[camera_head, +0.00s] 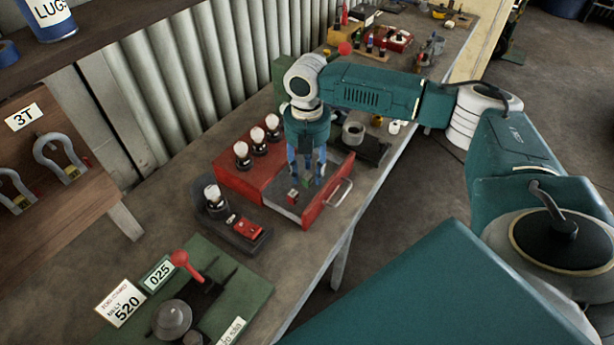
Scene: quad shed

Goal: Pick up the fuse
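A red box (241,177) on the bench has a drawer (318,212) pulled out at its front right, with a metal handle. My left gripper is not in view.
Several white bulbs (257,136) stand on the red box. A dark base (236,225) with a bulb and red part sits in front. A green board (225,283) with a red-knobbed lever lies nearer. A grey cylinder (353,133) stands behind the drawer. Corrugated wall backs the bench.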

